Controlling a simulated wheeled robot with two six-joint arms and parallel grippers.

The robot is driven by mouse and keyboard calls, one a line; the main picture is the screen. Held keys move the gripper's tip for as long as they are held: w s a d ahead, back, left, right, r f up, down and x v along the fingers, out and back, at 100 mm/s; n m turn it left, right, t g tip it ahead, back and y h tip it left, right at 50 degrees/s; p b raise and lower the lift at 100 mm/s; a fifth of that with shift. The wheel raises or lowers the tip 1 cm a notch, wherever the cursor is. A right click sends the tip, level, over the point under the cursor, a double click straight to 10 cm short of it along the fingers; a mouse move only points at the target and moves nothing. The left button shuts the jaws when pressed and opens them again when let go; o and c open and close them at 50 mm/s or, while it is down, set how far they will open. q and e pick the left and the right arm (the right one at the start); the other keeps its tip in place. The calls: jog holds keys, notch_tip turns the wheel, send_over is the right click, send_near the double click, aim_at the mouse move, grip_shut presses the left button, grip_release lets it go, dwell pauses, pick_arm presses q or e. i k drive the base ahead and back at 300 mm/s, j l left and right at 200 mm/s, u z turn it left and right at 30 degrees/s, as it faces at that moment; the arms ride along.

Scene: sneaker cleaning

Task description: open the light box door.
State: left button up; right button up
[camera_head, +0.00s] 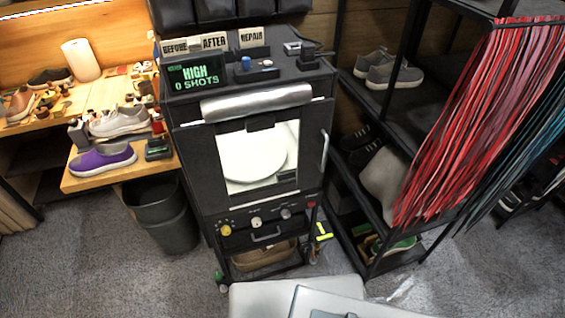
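The light box (203,160) is a black cabinet in the middle of the head view. Its door (307,158) is a dark frame around a bright opening and looks shut. A vertical silver handle (325,150) is on the door's right side. A round white turntable (253,158) shows through the opening. A silver roll (257,102) runs across the front above the door. Neither of my grippers is in view, and nothing touches the handle.
A display (194,76) on top reads "HIGH 0 SHOTS". A workbench with a purple sneaker (103,158) is at left, above a dark bin (165,217). A black rack (403,128) with shoes and red laces (480,125) stands close at right.

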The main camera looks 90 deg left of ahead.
aim_at(197, 144)
jog(key=u, duration=3.15)
jog(key=l+z, duration=0.3)
jog(key=l, duration=0.2)
